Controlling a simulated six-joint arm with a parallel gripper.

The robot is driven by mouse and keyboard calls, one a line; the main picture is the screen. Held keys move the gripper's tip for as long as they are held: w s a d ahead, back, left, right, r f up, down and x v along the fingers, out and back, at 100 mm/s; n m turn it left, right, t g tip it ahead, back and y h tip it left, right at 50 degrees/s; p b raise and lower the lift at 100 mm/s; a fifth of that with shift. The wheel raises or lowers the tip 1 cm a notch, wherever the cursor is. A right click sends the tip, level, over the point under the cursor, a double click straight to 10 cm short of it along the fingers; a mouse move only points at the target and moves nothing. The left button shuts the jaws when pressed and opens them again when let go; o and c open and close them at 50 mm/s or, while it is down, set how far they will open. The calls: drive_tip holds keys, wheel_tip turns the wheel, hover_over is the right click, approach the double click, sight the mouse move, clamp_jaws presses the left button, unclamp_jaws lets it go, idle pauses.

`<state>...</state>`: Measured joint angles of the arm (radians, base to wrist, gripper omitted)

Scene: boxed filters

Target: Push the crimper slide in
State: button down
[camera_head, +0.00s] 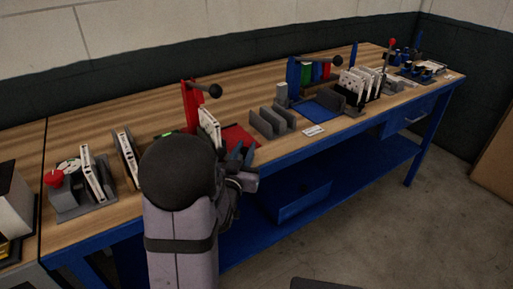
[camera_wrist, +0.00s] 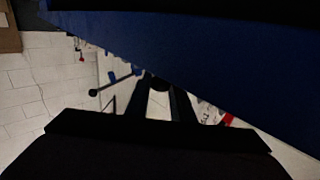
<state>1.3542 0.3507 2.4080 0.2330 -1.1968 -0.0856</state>
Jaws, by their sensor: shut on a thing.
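The red crimper (camera_head: 192,103) stands on the bench left of centre, with a dark lever ending in a black ball. Its flat red slide (camera_head: 240,136) lies at its right, toward the bench's front edge. A white boxed filter (camera_head: 209,128) stands upright beside the post, partly behind my arm. My gripper (camera_head: 242,156) is at the front edge of the slide. In the wrist view, my gripper (camera_wrist: 164,96) shows two dark fingers close around a small dark part, which seems to be the slide's front grip. The contact is mostly hidden.
A grey slotted rack (camera_head: 271,122) stands right of the red slide. Beyond it are a blue lever press (camera_head: 293,75) with a blue plate, and more white boxes (camera_head: 361,83). Filter holders (camera_head: 88,185) stand left of my arm. A blue shelf (camera_head: 350,175) runs below the bench.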

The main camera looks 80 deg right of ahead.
drive_tip(key=shift+w+a, duration=0.3)
drive_tip(key=shift+w, duration=0.05)
drive_tip(key=c, duration=1.8)
unclamp_jaws()
drive_tip(key=shift+o, duration=1.3)
drive_tip(key=shift+w+a, duration=0.1)
drive_tip(key=shift+a, duration=0.05)
